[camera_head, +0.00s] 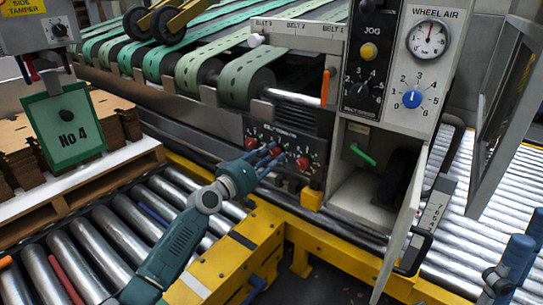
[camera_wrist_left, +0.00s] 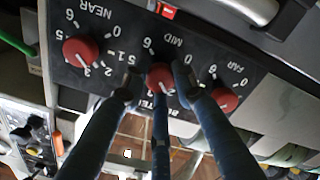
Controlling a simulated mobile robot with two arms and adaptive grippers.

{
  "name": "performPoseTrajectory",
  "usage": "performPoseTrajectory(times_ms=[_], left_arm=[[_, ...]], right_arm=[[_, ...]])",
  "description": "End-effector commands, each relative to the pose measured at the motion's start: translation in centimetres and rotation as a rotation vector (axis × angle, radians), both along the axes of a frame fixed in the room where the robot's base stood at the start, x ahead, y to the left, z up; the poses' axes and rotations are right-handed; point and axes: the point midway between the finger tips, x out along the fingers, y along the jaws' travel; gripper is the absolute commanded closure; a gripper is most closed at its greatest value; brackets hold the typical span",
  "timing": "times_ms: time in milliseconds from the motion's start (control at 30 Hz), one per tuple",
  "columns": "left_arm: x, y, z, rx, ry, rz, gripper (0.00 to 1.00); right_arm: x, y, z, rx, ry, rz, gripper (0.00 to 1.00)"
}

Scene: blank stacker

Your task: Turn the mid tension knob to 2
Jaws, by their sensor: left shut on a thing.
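The belt tension panel (camera_head: 290,141) is a dark plate below the green belts in the head view. In the left wrist view, the red mid knob (camera_wrist_left: 160,75) sits between the red near knob (camera_wrist_left: 80,50) and the red far knob (camera_wrist_left: 225,99). My left gripper (camera_head: 272,156) reaches the panel from the front. In the left wrist view its dark blue fingers (camera_wrist_left: 158,83) are around the mid knob and shut on it. The fingers cover part of its dial, so its exact setting is hard to tell.
A yellow frame (camera_head: 232,262) and rollers (camera_head: 120,233) lie below my left arm. Right of the panel are an open cabinet door (camera_head: 402,228) and a control box with a blue knob (camera_head: 412,99). A green No 4 sign (camera_head: 64,128) stands at left.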

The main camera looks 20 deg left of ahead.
Motion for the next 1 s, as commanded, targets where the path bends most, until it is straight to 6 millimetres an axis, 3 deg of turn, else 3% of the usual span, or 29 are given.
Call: performPoseTrajectory(times_ms=[67, 100, 167, 567, 1000], left_arm=[[0.2, 0.5, 0.6, -0.001, -0.012, 0.010, 0.99], [0.2, 0.5, 0.6, -0.001, -0.012, 0.010, 0.67], [0.1, 0.5, 0.6, -0.001, -0.012, 0.010, 0.55], [-0.5, 0.4, 0.1, 0.001, -0.003, 0.005, 0.53], [-8.4, 3.4, 0.1, 0.004, -0.004, 0.006, 0.53]], right_arm=[[-0.1, 0.0, 0.2, 0.000, -0.005, 0.000, 0.53], [-0.1, 0.0, 0.2, 0.001, -0.008, 0.000, 0.53], [-0.2, 0.0, 0.3, 0.000, -0.010, 0.000, 0.53], [0.0, 0.0, 0.1, -0.001, -0.006, 0.000, 0.53], [0.0, 0.0, 0.1, 0.000, -0.005, 0.000, 0.53]])
